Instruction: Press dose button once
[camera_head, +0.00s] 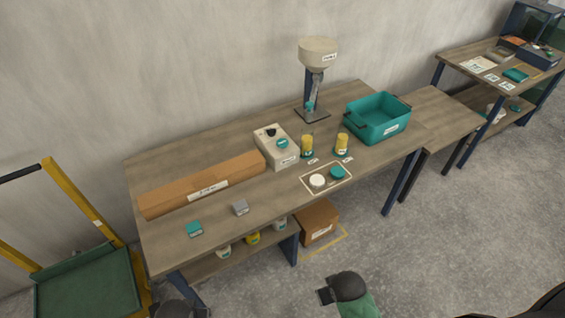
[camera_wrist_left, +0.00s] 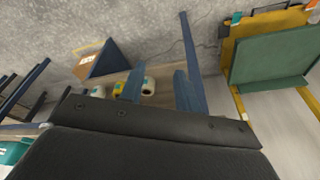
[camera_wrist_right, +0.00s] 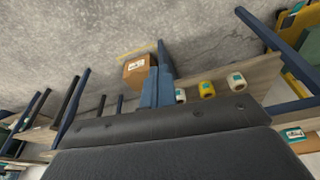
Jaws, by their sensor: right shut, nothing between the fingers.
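A beige box (camera_head: 277,150) with a round teal button (camera_head: 282,143), a dark part and a label stands mid-table; its label is too small to read. Behind it stands a dispenser (camera_head: 318,55) with a cream hopper and a small teal part (camera_head: 309,106) low on its stand. I cannot tell which teal part is the dose button. My right gripper (camera_head: 325,292) is low in front of the table, shut and empty, well away from both; its fingers touch in the right wrist view (camera_wrist_right: 156,88). My left gripper (camera_wrist_left: 158,88) is open and empty before the table's left end.
On the table (camera_head: 225,215) are a long brown carton (camera_head: 205,180), two yellow-topped containers (camera_head: 307,146), a teal bin (camera_head: 378,122), a white disc (camera_head: 317,180) and a teal disc (camera_head: 337,172). A green cart (camera_head: 85,285) stands left. A cardboard box (camera_head: 316,222) sits beneath.

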